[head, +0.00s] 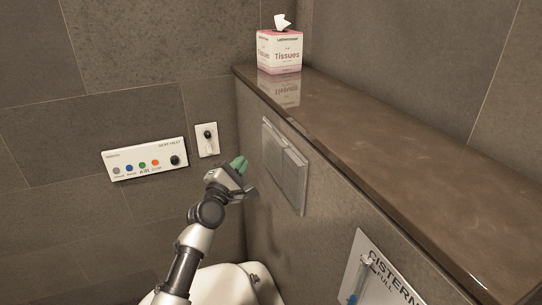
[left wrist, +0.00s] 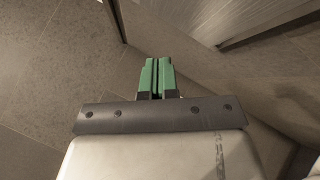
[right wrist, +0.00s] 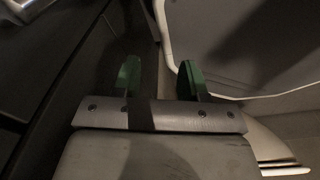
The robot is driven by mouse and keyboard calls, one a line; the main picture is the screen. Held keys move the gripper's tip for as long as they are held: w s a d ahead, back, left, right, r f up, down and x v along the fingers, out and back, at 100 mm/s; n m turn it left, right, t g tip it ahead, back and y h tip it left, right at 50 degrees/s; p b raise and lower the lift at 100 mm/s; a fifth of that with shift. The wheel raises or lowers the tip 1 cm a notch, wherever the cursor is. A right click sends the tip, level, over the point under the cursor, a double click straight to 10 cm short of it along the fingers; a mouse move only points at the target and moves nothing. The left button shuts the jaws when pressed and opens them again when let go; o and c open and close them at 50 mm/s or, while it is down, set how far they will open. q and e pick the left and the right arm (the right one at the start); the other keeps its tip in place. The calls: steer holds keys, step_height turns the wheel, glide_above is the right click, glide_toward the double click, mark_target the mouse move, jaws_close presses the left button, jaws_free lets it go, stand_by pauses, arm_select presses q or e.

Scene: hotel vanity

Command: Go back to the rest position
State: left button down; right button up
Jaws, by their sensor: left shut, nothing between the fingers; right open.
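My left gripper (head: 239,164) is raised above the toilet, close to the grey flush plate (head: 285,165) on the cistern wall. A narrow gap seems to separate them. In the left wrist view its green fingers (left wrist: 156,76) are together with nothing between them. My right gripper is outside the head view. In the right wrist view its green fingers (right wrist: 158,80) stand apart and empty, with a pale curved rim (right wrist: 168,45) beyond them.
A tissue box (head: 279,51) stands at the far end of the brown ledge (head: 390,140). A control panel (head: 145,160) with coloured buttons and a small switch plate (head: 207,140) are on the back wall. The white toilet (head: 225,285) is below. A cistern sign (head: 378,275) is at lower right.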

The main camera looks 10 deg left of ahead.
arm_select(q)
steer(key=s+f+m+g+y, duration=0.1)
steer(key=s+f+m+g, duration=0.15)
steer(key=f, duration=0.95)
steer(key=s+f+m+g+y, duration=0.1)
steer(key=s+f+m+g, duration=0.15)
steer(key=f, duration=0.95)
steer(key=s+f+m+g, duration=0.35)
steer(key=s+f, duration=0.35)
steer(key=f, duration=0.3)
steer(key=s+f+m+g, duration=0.2)
steer(key=s+f+m, duration=0.2)
steer(key=s+f, duration=0.45)
steer(key=s+f+m+g, duration=0.3)
steer(key=s+f, duration=0.3)
steer(key=s, duration=0.7)
steer(key=s+a+f+m+g+y, duration=0.1)
steer(key=s+f+m, duration=0.4)
steer(key=s, duration=0.8)
steer(key=s+a+f+m+g+y, duration=0.1)
steer(key=s+f+m+g, duration=0.3)
steer(key=s+f, duration=0.5)
steer(key=s, duration=0.4)
steer(key=shift+s+g, duration=0.25)
steer(key=shift+g, duration=0.1)
